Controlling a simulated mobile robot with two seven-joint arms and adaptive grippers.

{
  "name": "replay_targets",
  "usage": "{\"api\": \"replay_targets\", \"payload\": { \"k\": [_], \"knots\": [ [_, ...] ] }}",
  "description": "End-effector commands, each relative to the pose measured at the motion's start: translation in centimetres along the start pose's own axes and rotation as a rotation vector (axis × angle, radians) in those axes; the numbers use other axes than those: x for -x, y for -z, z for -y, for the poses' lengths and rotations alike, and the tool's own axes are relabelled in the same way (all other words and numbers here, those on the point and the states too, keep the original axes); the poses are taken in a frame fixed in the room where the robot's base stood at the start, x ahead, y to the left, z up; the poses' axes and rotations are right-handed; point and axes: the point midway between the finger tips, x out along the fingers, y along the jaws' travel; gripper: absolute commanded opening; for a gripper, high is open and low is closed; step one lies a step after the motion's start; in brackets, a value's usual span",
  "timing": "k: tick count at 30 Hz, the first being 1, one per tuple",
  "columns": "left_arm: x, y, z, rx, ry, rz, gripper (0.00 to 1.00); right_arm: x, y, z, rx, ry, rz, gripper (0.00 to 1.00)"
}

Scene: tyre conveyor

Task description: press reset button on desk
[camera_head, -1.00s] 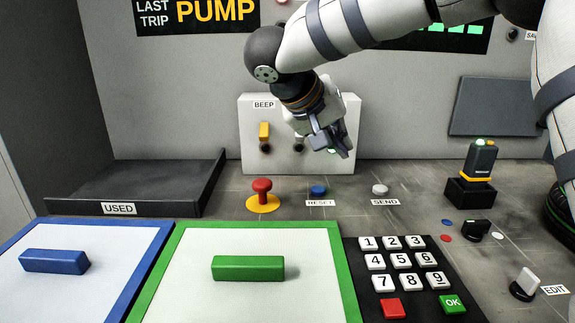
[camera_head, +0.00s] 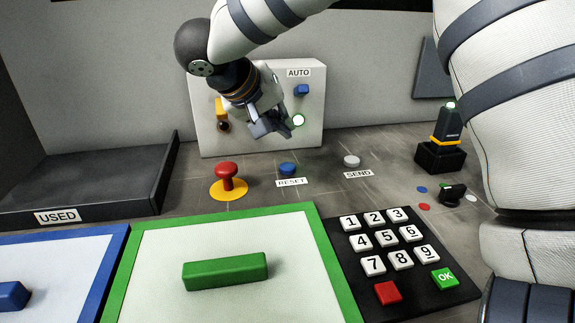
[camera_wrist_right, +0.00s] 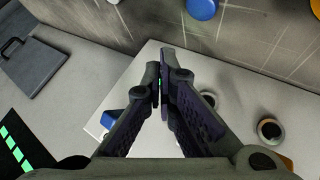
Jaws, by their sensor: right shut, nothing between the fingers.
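The blue reset button (camera_head: 288,169) sits on the desk behind its RESET label (camera_head: 291,182). It also shows at the top edge of the right wrist view (camera_wrist_right: 202,8). My right gripper (camera_head: 270,130) is shut and empty, in front of the white control box and above the reset button, slightly left of it in the head view. It is not touching the button. In the right wrist view its fingertips (camera_wrist_right: 159,76) meet, pointing towards the desk. My left gripper is not in view.
A red mushroom button (camera_head: 227,175) stands left of the reset button, and a white SEND button (camera_head: 352,160) stands right. The white control box (camera_head: 310,120) with AUTO label is behind. A keypad (camera_head: 392,245) and green-framed tray (camera_head: 318,235) lie in front.

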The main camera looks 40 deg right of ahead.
Motion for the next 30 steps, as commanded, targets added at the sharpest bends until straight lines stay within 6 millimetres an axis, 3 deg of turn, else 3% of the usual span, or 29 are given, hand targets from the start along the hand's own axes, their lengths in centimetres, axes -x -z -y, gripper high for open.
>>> {"api": "replay_targets", "payload": {
  "k": [12, 30],
  "knots": [
    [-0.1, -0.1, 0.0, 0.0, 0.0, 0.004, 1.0, -3.2, -2.3, 2.4, 0.001, 0.0, 0.0, 0.0],
    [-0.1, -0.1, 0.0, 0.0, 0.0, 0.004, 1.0, -3.4, -2.4, 2.4, -0.001, 0.0, -0.001, 0.0]
  ]
}}
